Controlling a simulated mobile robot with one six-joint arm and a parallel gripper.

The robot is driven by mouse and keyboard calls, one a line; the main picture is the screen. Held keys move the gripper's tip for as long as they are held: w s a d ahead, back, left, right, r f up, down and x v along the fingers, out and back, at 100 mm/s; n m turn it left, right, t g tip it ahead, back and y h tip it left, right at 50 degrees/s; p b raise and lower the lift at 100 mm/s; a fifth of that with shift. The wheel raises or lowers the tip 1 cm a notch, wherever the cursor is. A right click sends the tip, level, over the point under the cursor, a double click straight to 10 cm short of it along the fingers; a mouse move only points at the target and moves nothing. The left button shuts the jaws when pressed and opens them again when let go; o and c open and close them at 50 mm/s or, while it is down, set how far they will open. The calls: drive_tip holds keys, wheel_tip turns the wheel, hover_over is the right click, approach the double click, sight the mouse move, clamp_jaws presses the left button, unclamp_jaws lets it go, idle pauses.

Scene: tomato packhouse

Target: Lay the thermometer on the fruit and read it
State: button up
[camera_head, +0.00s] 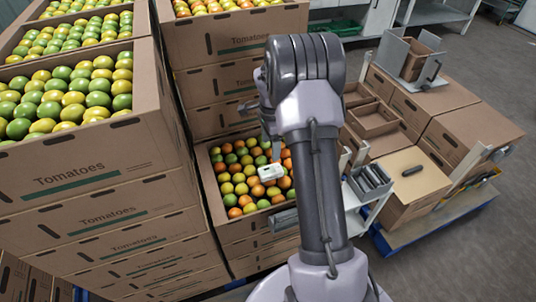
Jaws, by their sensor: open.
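A small white device with a greyish display, which looks like the thermometer (271,173), lies on the fruit in an open cardboard crate (217,203) in the middle of the view. The fruit (238,177) under it is a mix of green, yellow and orange-red tomatoes. The display is too small to read. My gripper (276,152) shows only in part, just above the thermometer and beside my arm. It is open; my arm hides much of it, and I cannot tell whether it touches the thermometer.
Tall stacks of tomato crates (75,180) stand at the left and behind (232,40). At the right are cardboard boxes (465,130), a grey rack (410,55), a small bin of dark cylinders (370,180) and a dark object on a box lid (412,171). Open floor lies further right.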

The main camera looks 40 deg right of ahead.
drive_tip(key=s+a+r+n+t, duration=0.2)
drive_tip(key=s+a+r+n, duration=0.2)
drive_tip(key=a+r, duration=0.55)
drive_tip(key=s+a+r+n+t, duration=0.1)
drive_tip(key=s+a+r+n, duration=0.3)
drive_tip(key=a+r, duration=0.55)
drive_tip(key=s+a+r+n+t+y, duration=0.1)
drive_tip(key=s+a+n, duration=0.3)
drive_tip(key=s, duration=0.4)
drive_tip(key=s+a+r+n+t+y, duration=0.1)
drive_tip(key=s+a+r+n, duration=0.2)
drive_tip(key=s, duration=0.5)
drive_tip(key=shift+s+a+r+n+t, duration=0.2)
drive_tip(key=shift+s+a+n+t, duration=0.15)
drive_tip(key=shift+a+n, duration=0.55)
drive_tip(key=shift+a, duration=0.2)
wheel_tip(320, 180, down, 7)
drive_tip(key=b, duration=0.7)
drive_tip(key=shift+f+b, duration=0.2)
drive_tip(key=shift+b, duration=0.1)
